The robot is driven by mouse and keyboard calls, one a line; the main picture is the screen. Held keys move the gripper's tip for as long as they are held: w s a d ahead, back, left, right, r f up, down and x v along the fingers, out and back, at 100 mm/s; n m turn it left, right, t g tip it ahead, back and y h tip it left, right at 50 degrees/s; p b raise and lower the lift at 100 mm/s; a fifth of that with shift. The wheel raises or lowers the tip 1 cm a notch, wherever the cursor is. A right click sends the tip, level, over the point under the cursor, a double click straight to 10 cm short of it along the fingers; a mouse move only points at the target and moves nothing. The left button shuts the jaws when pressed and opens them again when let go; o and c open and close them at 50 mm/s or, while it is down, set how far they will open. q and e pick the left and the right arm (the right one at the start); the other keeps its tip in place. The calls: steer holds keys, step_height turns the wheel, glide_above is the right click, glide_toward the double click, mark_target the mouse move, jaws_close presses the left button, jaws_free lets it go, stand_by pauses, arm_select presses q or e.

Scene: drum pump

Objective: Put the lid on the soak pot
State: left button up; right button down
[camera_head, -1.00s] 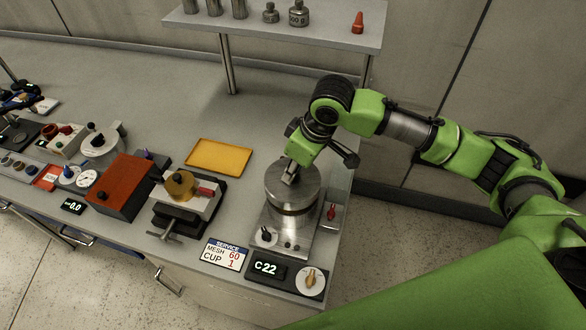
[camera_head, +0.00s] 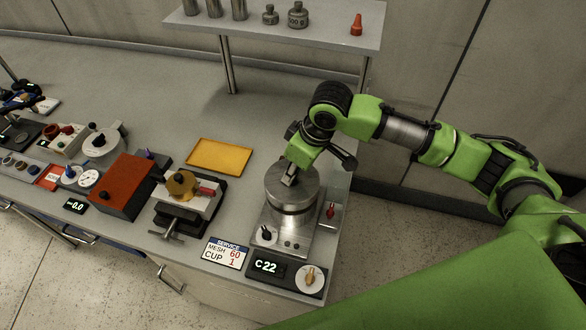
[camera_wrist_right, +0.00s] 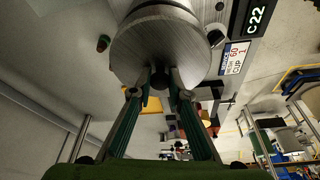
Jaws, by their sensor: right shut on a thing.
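The soak pot (camera_head: 291,221) is a metal cylinder on a steel base near the right end of the bench. The round metal lid (camera_head: 306,181) is at the pot's top; I cannot tell whether it is fully seated. My right gripper (camera_head: 289,181) comes down from above and is shut on the lid's knob. The knob is mostly hidden between the fingers. My left gripper is not in view.
A yellow tray (camera_head: 219,156) lies left of the pot behind a vise (camera_head: 180,205). A display reading C 22 (camera_head: 267,267) and a service card (camera_head: 226,252) are in front. A shelf (camera_head: 290,30) with metal weights stands behind. The bench's right edge is close.

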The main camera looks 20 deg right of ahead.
steer(key=shift+f+p, duration=0.55)
steer(key=shift+f, duration=0.45)
stand_by(1.0)
steer(key=shift+f+p, duration=0.1)
steer(key=shift+p, duration=0.35)
stand_by(0.8)
steer(key=c, duration=0.6)
jaws_free()
steer(key=shift+c, duration=0.2)
step_height(320, 180, up, 3)
steer(key=p, duration=0.3)
steer(key=shift+r, duration=2.5)
